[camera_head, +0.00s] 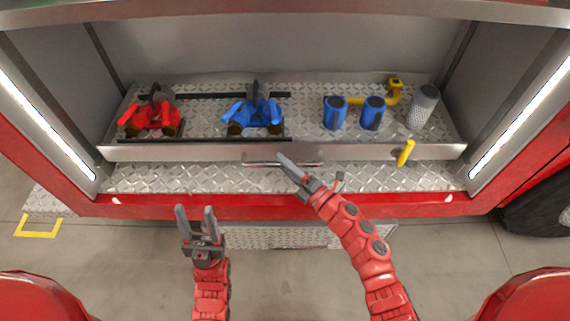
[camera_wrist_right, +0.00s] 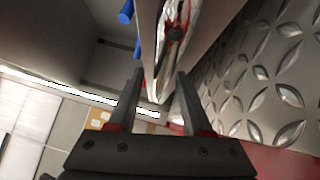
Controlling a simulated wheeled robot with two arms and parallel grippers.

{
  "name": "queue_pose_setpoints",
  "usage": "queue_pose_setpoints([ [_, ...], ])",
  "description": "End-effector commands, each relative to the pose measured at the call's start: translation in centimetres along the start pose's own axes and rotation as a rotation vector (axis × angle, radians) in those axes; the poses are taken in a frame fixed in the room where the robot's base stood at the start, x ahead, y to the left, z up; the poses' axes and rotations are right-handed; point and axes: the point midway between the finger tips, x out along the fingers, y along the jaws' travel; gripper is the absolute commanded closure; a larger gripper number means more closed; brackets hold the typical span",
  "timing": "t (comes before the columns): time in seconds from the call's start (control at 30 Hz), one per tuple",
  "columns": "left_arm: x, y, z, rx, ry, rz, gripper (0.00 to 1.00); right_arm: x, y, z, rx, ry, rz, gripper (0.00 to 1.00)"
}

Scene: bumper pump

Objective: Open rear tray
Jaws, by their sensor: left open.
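The tray (camera_head: 200,152) is a wide diamond-plate shelf with a plain metal front lip, sitting inside the red-framed compartment. A thin bar handle (camera_head: 262,164) runs along the middle of that lip. My right gripper (camera_head: 282,160) is at the handle, its fingers overlapping it in the head view. In the right wrist view its two fingers (camera_wrist_right: 155,100) stand apart, with a shiny metal edge (camera_wrist_right: 160,75) between or just beyond them; I cannot tell whether they touch the handle. My left gripper (camera_head: 195,210) is open and empty, in front of the compartment and left of the handle.
On the tray stand red fittings (camera_head: 150,117), blue fittings (camera_head: 254,115), two blue cylinders (camera_head: 335,114), a yellow pipe (camera_head: 392,90) and a grey perforated cylinder (camera_head: 424,104). A yellow lever (camera_head: 405,152) sits at the lip's right. A diamond-plate step (camera_head: 275,237) lies below the red bumper (camera_head: 150,209).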

Motion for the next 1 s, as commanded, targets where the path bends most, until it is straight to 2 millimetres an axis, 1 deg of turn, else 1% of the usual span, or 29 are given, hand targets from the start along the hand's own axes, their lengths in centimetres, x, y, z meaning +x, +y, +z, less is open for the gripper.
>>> queue_pose_setpoints([
  [0.03, 0.0, 0.0, 0.0, 0.0, 0.0, 0.0, 0.5, -0.01, 0.0, 0.01, 0.0, 0.0, 0.0, 0.58],
  [0.17, 0.0, 0.0, 0.0, 0.0, 0.0, 0.0, 0.5, -0.02, -0.01, 0.02, 0.0, 0.0, 0.0, 0.81],
  [0.2, 0.0, 0.0, 0.0, 0.0, 0.0, 0.0, 0.5, -0.03, -0.01, 0.02, 0.0, -0.001, 0.0, 0.88],
  [0.27, 0.0, 0.0, 0.0, 0.0, 0.0, 0.0, 0.5, -0.03, -0.02, 0.03, 0.0, -0.001, 0.0, 0.99],
  [1.0, -0.01, 0.0, 0.0, 0.0, 0.0, 0.0, 0.5, -0.05, -0.04, 0.05, 0.0, -0.001, -0.001, 1.0],
])
